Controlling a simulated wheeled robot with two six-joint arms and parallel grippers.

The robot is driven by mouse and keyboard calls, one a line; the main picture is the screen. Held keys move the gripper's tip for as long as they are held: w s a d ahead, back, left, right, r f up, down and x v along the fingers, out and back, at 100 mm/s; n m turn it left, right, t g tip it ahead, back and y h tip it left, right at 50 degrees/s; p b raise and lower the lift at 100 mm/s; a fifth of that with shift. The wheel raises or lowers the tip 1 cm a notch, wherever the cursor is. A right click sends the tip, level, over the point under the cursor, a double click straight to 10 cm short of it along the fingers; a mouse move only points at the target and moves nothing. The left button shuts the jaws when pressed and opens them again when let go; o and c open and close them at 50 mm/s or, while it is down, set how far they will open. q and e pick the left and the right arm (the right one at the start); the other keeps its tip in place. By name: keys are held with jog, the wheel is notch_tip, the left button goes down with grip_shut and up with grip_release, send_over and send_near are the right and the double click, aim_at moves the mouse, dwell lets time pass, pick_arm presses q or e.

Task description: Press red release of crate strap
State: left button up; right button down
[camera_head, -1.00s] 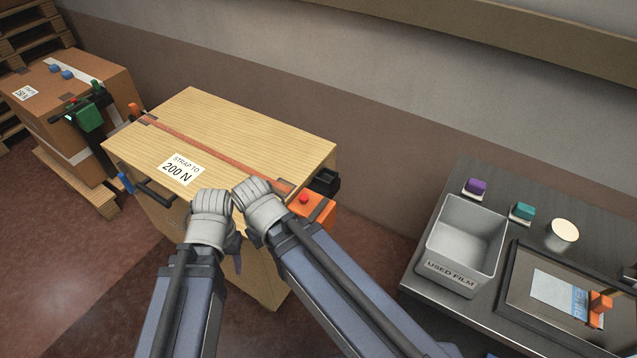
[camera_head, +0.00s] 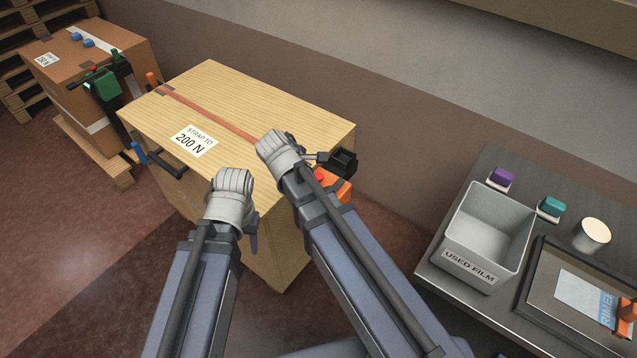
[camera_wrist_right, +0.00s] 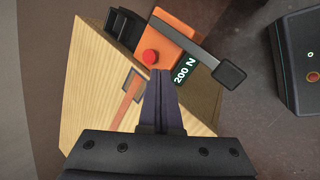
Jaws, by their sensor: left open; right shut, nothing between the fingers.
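The wooden-topped crate (camera_head: 270,100) carries an orange-brown strap (camera_head: 205,110) and a "200 N" label (camera_head: 190,142). At its right end sits an orange strap tool (camera_head: 338,186) with a red release button (camera_head: 320,177), partly behind my right arm. The right wrist view shows the red button (camera_wrist_right: 150,57) on the orange body, a black handle and a "200 N" display. My right gripper (camera_wrist_right: 158,72) is shut and empty, its tips just below the button in that view; contact cannot be told. My left gripper (camera_head: 251,234) is open at the crate's front, its fingers partly hidden.
A grey "USED FILM" bin (camera_head: 487,228) stands on the dark counter (camera_head: 440,262) at right, beside purple and teal items, a white round item and a framed tray. A taped brown carton (camera_head: 75,70) stands on a pallet at left. Floor at front left is clear.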

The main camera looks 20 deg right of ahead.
pick_arm(q)
notch_tip(320, 180, down, 3)
jog(key=shift+r+b, duration=0.2)
jog(key=shift+b, duration=0.6)
pick_arm(e)
jog(key=w+d+n+t+h, duration=0.2)
jog(key=w+d+n, duration=0.2)
jog(key=w, duration=0.3)
jog(key=shift+w+r+n, duration=0.25)
jog(key=shift+r+n, duration=0.2)
jog(key=shift+n, duration=0.25)
jog(key=shift+f, duration=0.1)
pick_arm(q)
notch_tip(320, 180, down, 9)
jog(key=b, duration=0.8)
jog(key=shift+b, duration=0.4)
pick_arm(e)
notch_tip(320, 180, down, 9)
jog(key=shift+r, duration=0.15)
pick_arm(q)
jog(key=shift+f+b, duration=0.3)
jog(key=shift+b, duration=0.1)
pick_arm(e)
jog(key=shift+f, duration=0.4)
